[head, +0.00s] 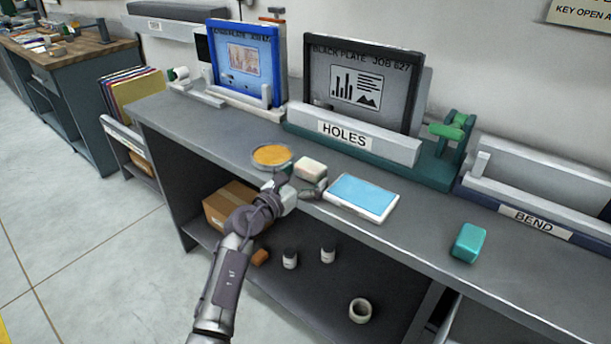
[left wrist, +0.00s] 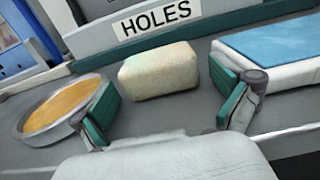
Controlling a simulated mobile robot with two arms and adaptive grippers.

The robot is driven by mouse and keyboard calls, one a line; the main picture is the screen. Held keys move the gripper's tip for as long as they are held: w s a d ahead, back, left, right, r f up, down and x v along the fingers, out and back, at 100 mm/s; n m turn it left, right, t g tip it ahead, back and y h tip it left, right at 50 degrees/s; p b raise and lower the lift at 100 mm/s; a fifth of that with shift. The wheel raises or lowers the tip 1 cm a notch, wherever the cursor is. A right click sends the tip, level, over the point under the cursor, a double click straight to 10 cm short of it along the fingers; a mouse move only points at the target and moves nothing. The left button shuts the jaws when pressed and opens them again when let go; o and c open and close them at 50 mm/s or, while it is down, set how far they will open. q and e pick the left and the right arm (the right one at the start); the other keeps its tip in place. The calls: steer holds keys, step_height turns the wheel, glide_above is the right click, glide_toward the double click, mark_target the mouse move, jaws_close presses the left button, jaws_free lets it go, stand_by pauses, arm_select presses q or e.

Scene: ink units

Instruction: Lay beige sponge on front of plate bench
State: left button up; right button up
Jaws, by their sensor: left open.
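The beige sponge (head: 309,169) lies on the plate bench (head: 420,226) near its front edge, between a round dish and a blue-topped pad. It also shows in the left wrist view (left wrist: 158,71), just ahead of the fingers. My left gripper (head: 300,187) is open at the front edge of the bench. In the left wrist view its green-padded fingers (left wrist: 168,112) are spread on either side of the sponge's near side, with nothing between the pads. The sponge's near lower part is partly hidden by the gripper in the head view. My right gripper is not in view.
The round dish with orange content (head: 272,156) stands close left of the sponge. The blue-topped white pad (head: 362,197) lies close right. Behind is the HOLES rack (head: 350,145) with a black plate. A teal block (head: 468,242) lies farther right. Bench surface between pad and block is clear.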

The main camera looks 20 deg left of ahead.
arm_select(q)
steer(key=shift+r, duration=0.25)
steer(key=v, duration=1.2)
steer(key=s+f+n+g+y, duration=0.2)
steer(key=s+f+n, duration=0.2)
steer(key=f+n, duration=0.65)
steer(key=s+f+n+g+y, duration=0.1)
steer(key=s+f+n, duration=0.4)
steer(key=f, duration=1.1)
steer(key=s+f+n+g+y, duration=0.2)
steer(key=s+f+n, duration=0.1)
steer(key=f+n, duration=0.8)
steer(key=s+f+n+g+y, duration=0.1)
steer(key=s+f+n+g, duration=0.5)
steer(key=s+f, duration=1.2)
steer(key=s+f+n+g, duration=0.2)
steer(key=s, duration=0.7)
steer(key=s+f+n+g, duration=0.3)
steer(key=s, duration=0.7)
steer(key=shift+s+d, duration=0.25)
